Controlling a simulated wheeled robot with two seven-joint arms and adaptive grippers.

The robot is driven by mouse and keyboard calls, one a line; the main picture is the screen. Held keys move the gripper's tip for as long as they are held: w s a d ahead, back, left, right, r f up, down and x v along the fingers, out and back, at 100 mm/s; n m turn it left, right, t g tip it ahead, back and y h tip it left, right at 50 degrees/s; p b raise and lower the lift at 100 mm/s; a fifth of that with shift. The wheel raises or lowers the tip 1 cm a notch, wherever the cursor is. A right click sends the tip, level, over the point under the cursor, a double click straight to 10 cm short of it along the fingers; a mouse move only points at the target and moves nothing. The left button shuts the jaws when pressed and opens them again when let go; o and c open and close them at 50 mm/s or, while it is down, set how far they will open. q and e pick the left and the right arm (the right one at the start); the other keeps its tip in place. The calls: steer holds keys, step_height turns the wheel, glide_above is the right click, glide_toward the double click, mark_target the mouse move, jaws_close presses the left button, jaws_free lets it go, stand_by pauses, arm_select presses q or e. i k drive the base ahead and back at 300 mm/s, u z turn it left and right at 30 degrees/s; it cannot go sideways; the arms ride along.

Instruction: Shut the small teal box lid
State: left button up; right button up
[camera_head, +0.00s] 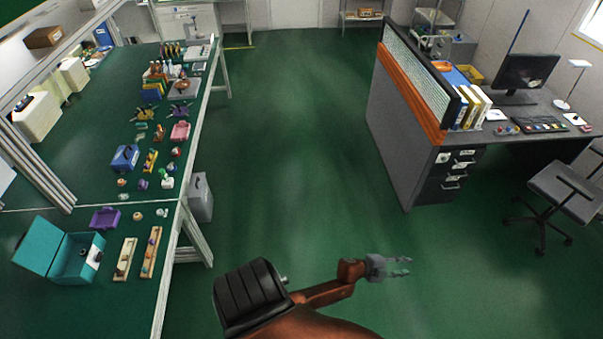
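The small teal box (73,268) stands on the green bench at the lower left. Its lid (38,244) is open and leans out to the left. A small dark thing and a white patch show at the box, but I cannot tell what they are. My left gripper (403,266) is over the open floor, far to the right of the box. Its two fingers are apart, with nothing between them. My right gripper is not in view.
Near the box are a purple tray (105,217) and two wooden strips with small pieces, the closer one (125,259) just right of it. A metal frame post (35,165) rises behind. Green floor (290,130) lies clear between the bench and the grey desk (400,130).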

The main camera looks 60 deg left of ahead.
mark_target(36, 249)
steer(key=u, duration=0.05)
steer(key=i, duration=0.45)
steer(key=u, duration=2.65)
